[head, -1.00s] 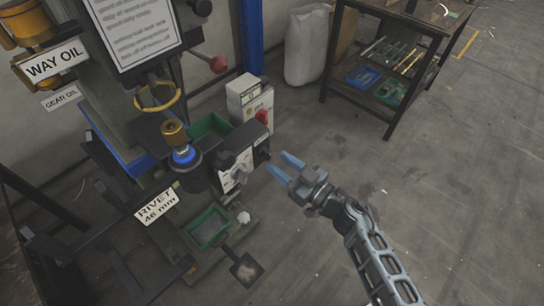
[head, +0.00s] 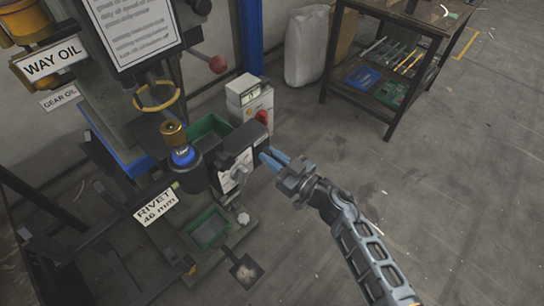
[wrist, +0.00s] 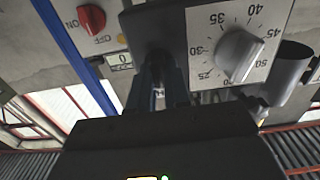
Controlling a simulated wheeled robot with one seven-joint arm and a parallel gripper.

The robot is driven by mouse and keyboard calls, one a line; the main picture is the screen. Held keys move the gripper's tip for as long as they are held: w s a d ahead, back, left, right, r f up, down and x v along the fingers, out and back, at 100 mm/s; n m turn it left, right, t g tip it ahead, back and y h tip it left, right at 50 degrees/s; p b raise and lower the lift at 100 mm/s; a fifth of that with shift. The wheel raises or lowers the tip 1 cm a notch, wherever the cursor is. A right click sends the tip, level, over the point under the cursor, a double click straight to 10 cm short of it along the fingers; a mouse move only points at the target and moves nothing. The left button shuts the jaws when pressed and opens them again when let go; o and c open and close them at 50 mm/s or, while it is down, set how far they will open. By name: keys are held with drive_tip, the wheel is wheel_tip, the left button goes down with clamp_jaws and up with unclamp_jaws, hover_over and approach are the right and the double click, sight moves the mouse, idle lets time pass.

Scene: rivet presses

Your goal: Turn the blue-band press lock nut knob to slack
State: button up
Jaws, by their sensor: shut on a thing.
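The press (head: 203,178) with a blue band (head: 184,156) stands at the left of the head view. On it is a dark box with a pale dial face, scale numbers and a grey pointer knob (head: 240,171); the dial knob also shows in the wrist view (wrist: 239,54). My gripper (head: 268,156) is at the right side of this box, blue fingers pointing left. In the wrist view my gripper (wrist: 162,88) is shut on the dark lock nut knob (wrist: 157,62) beside the dial face. The knob is mostly hidden by the fingers.
A grey switch box with a red switch (head: 262,117) and a small display stands just behind the dial box. Green bins (head: 209,229) sit around the press. A shelf table (head: 395,75) and a white sack (head: 306,45) are at the back. The floor at right is clear.

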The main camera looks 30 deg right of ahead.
clamp_jaws()
drive_tip(key=shift+n, duration=0.4)
drive_tip(key=shift+s+a+f+n+b, duration=0.15)
drive_tip(key=shift+n+b, duration=0.4)
drive_tip(key=shift+n, duration=3.5)
drive_tip(key=shift+f+n+b, duration=0.1)
drive_tip(key=shift+n+b, duration=0.4)
drive_tip(key=shift+n, duration=3.55)
drive_tip(key=o, duration=0.7)
unclamp_jaws()
drive_tip(key=shift+r, duration=0.1)
